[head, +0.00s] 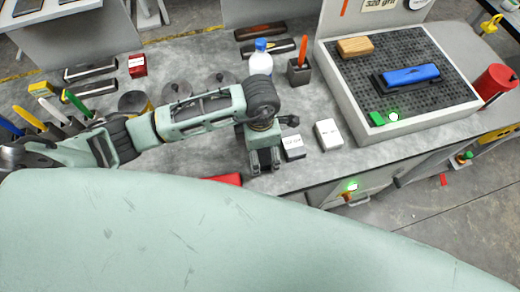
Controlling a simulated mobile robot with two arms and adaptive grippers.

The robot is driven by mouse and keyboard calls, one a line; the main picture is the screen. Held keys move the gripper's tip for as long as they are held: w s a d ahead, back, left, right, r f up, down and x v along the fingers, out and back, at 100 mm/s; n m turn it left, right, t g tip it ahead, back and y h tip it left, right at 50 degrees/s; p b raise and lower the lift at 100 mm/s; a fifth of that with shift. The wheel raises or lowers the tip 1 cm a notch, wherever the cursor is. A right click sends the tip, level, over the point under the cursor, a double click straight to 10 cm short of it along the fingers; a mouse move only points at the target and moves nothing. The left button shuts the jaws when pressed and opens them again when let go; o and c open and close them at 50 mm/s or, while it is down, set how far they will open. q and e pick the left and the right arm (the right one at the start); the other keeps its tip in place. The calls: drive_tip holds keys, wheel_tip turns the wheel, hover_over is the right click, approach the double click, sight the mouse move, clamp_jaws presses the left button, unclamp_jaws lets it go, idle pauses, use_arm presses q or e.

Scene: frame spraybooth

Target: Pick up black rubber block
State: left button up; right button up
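A small dark block with a white label on top (293,148) lies on the grey workbench, close to its front edge. It looks like the black rubber block, but its label is too small to read. My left gripper (264,166) points down just left of this block, low over the bench. Its dark fingers are seen from above, and I cannot tell whether they are apart or closed, or whether anything is between them. My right gripper is not in view.
A white block (328,134) stands right of the dark one. Behind are an orange-handled tool's dark holder (299,72) and a blue-capped bottle (260,60). A raised perforated sanding table (440,88) bounds the right. A red item (222,179) lies left of the gripper.

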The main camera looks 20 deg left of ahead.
use_arm(q)
drive_tip(key=c, duration=0.4)
drive_tip(key=shift+c, duration=0.6)
drive_tip(key=shift+w+r+b, duration=0.1)
drive_tip(key=shift+r+b, duration=0.2)
drive_tip(key=shift+r, duration=0.2)
wheel_tip(320, 180, up, 2)
drive_tip(key=shift+r+b, duration=0.25)
drive_tip(key=shift+b, duration=0.5)
drive_tip(key=shift+w+d+r+b, duration=0.95)
drive_tip(key=shift+w+r, duration=0.3)
drive_tip(key=shift+w, duration=0.4)
drive_tip(key=shift+w+d+r+b, duration=0.7)
drive_tip(key=shift+w+d+r, duration=0.5)
drive_tip(key=shift+w, duration=0.45)
drive_tip(key=shift+w+d+r+b, duration=0.9)
drive_tip(key=shift+w+r, duration=0.4)
drive_tip(key=shift+w, duration=0.35)
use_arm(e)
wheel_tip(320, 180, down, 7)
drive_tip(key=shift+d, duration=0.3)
